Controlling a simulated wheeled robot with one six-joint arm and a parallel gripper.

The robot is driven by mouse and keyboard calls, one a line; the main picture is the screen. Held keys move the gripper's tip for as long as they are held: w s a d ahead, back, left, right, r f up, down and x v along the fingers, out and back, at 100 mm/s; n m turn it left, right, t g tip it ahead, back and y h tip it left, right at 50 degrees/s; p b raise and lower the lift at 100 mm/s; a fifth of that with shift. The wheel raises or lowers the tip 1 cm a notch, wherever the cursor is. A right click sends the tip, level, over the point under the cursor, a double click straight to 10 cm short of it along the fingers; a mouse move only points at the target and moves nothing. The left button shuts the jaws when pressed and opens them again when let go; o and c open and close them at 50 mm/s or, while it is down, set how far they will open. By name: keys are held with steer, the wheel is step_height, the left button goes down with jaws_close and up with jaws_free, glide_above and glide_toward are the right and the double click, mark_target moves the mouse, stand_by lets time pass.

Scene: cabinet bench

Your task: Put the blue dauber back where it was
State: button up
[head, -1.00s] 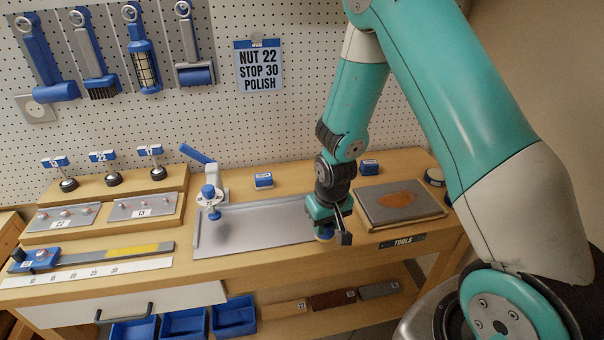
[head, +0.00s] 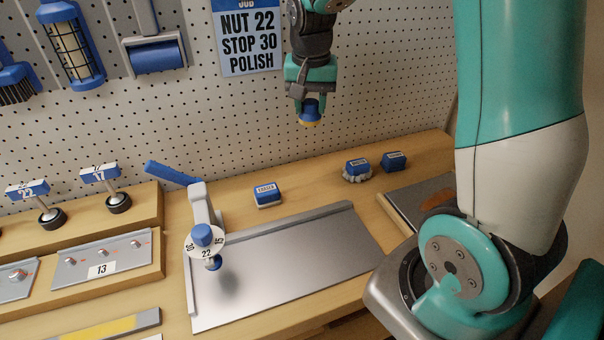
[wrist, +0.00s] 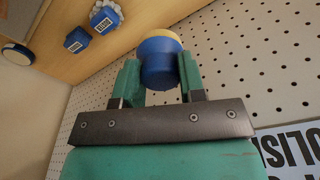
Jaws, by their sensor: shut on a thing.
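My gripper (head: 309,92) is high in front of the pegboard, above the back of the bench. It is shut on the blue dauber (head: 311,108), which hangs below the fingers with its yellow pad downward, clear of the bench. In the wrist view my gripper (wrist: 160,82) has one green finger on each side of the blue dauber (wrist: 158,66), and the pale yellow pad shows at its far end. Which spot the dauber came from cannot be told from these frames.
A labelled blue block (head: 266,194) stands behind the metal plate (head: 310,262). A blue-topped block with a grey lumpy base (head: 357,172) and another blue block (head: 394,161) stand at the back right. The lever clamp (head: 202,205) rises at the plate's left. Bench between blocks is clear.

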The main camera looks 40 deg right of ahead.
step_height(320, 180, down, 18)
steer(key=shift+a+f+p, duration=0.15)
steer(key=shift+f+p, duration=0.05)
steer(key=shift+p, duration=0.3)
steer(key=shift+f, duration=0.2)
steer(key=o, duration=0.8)
steer(key=shift+r, duration=0.5)
step_height(320, 180, up, 11)
steer(key=s+b, duration=0.1)
steer(key=s+a+r+n+y, duration=0.1)
steer(key=s+a+r+n, duration=0.25)
steer(key=a, duration=0.35)
steer(key=s+a+r+n+y, duration=0.1)
steer(key=s+a+r+n, duration=0.25)
steer(key=a, duration=0.25)
steer(key=s+a+r+n+y, duration=0.1)
steer(key=s+a+n, duration=0.1)
steer(key=s+a, duration=0.1)
steer(key=s+a+r+n+y, duration=0.1)
steer(key=s+a+r+n, duration=0.1)
steer(key=s, duration=0.4)
steer(key=s+a+r+n+g+y, duration=0.1)
steer(key=s+a+n, duration=0.3)
steer(key=s, duration=0.1)
steer(key=shift+s+a+r, duration=0.1)
steer(key=shift+s+r, duration=0.05)
steer(key=shift+r, duration=0.1)
